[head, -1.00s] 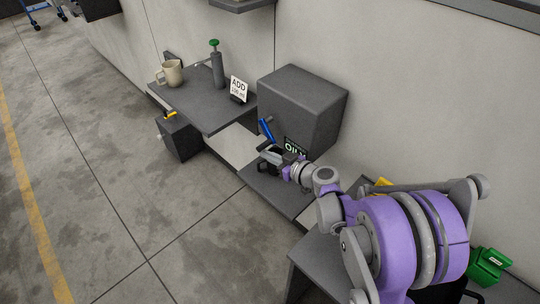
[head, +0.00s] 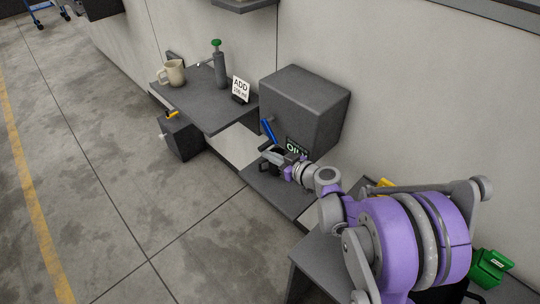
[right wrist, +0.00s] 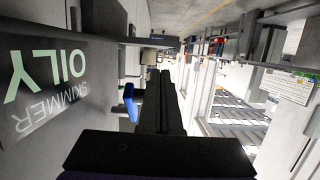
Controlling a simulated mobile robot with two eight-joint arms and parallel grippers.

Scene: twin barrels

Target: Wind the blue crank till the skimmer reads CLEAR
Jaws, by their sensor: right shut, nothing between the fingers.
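The skimmer (head: 308,98) is a dark grey box against the wall. Its panel reads "SKIMMER OILY" in the right wrist view (right wrist: 45,75); in the head view my arm partly covers it. The blue crank (head: 269,131) sticks up at the skimmer's left front. Its blue part also shows in the right wrist view (right wrist: 130,102), just left of the fingers. My right gripper (head: 266,154) is shut and empty, close to the crank's lower end; I cannot tell whether they touch. The fingers fill the middle of the right wrist view (right wrist: 160,85). My left gripper is not in view.
A grey shelf (head: 205,105) left of the skimmer holds a beige jug (head: 172,73), a green-topped bottle (head: 219,70) and an "ADD" sign (head: 240,88). A dark box (head: 181,138) stands below. A green can (head: 488,267) is at right.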

